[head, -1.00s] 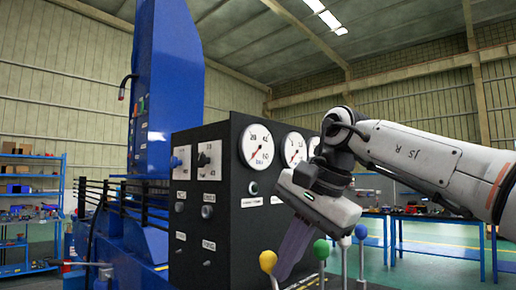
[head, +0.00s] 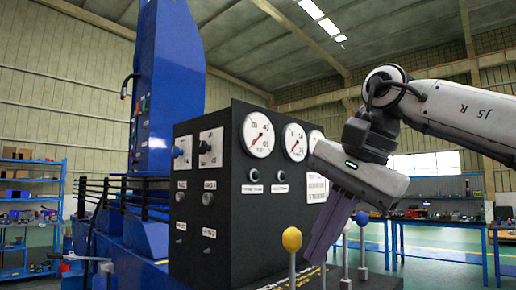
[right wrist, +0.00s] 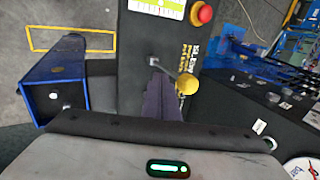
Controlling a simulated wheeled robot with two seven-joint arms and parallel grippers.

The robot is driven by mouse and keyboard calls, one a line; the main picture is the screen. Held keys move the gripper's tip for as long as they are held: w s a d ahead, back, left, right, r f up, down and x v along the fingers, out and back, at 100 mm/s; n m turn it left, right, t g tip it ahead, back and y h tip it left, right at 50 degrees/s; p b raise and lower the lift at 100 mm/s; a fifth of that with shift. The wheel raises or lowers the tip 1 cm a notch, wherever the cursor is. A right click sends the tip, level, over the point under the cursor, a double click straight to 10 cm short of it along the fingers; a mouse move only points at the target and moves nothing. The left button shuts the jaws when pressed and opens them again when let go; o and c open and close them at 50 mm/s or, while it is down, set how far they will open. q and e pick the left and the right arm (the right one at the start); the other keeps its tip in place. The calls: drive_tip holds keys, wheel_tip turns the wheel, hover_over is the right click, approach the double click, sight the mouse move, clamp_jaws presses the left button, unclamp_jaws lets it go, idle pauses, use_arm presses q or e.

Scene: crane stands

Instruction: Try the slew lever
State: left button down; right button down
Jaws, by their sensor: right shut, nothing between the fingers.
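A row of levers stands in front of the dark control panel (head: 225,235). The nearest has a yellow knob (head: 292,240) and stands about upright. In the right wrist view, the fingers (right wrist: 163,100) lie beside the yellow knob (right wrist: 187,84); contact cannot be told. My left gripper is out of view.
The panel carries round gauges (head: 257,135) and several small switches. A red button (right wrist: 205,13) sits near the levers in the right wrist view. A blue crane column (head: 168,90) rises behind the panel. Blue benches and shelves stand further back.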

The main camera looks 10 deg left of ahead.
wheel_tip(320, 180, up, 10)
drive_tip(key=p, duration=0.5)
drive_tip(key=shift+p, duration=0.3)
drive_tip(key=shift+d+f, duration=0.1)
idle(0.3)
